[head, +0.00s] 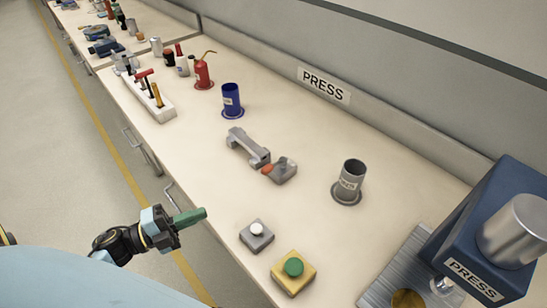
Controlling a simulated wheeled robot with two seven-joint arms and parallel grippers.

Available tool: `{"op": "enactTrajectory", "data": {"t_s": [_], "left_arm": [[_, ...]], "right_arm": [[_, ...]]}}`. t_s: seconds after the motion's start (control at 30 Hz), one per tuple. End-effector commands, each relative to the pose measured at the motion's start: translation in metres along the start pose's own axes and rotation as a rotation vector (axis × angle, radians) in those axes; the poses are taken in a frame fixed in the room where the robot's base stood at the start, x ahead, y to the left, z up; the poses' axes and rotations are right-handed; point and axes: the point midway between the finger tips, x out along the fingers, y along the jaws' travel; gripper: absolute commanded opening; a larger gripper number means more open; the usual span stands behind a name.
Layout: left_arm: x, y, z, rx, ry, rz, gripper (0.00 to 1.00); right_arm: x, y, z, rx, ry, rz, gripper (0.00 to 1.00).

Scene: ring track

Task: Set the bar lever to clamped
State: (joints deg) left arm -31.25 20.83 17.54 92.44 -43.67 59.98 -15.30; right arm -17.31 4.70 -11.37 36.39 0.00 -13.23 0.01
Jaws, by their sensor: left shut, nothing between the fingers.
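A grey clamp-like fixture lies on the bench in the middle of the head view; I take it to be the one with the bar lever. Its long grey bar (248,147) lies low along the bench, and a grey block (284,170) with an orange-red part sits at its near right end. I cannot tell from this view whether the lever is clamped. My left gripper (203,213) has green fingers that are shut and empty. It is near the bench's front edge, apart from the fixture and to its lower left. My right gripper is not in view.
Near the front edge are a grey box with a white button (257,235) and a yellow box with a green button (293,269). A grey cup (349,182) and a blue press (490,235) stand right. A blue cup (232,102), red oil can (203,74) and tool rack (150,97) stand farther back.

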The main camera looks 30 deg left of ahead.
Motion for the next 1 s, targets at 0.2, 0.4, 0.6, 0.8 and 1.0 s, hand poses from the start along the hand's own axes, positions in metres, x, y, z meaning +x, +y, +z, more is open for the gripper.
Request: {"op": "enactTrajectory", "data": {"t_s": [0.2, 0.4, 0.6, 0.8, 1.0], "left_arm": [[-0.002, -0.006, -0.007, 0.026, 0.044, 0.005, 0.00], [-0.002, -0.005, -0.007, 0.025, 0.042, 0.004, 0.00], [0.008, -0.006, -0.007, 0.025, 0.042, 0.001, 0.00], [0.044, -0.007, -0.009, 0.025, 0.043, -0.001, 0.00], [0.088, -0.007, -0.011, 0.025, 0.043, -0.002, 0.00]], "right_arm": [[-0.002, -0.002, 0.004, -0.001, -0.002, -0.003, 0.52], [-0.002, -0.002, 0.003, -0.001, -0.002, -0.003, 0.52], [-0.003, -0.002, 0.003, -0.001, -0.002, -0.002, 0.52], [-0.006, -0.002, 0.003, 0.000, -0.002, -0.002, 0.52], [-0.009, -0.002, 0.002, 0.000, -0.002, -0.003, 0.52]]}}
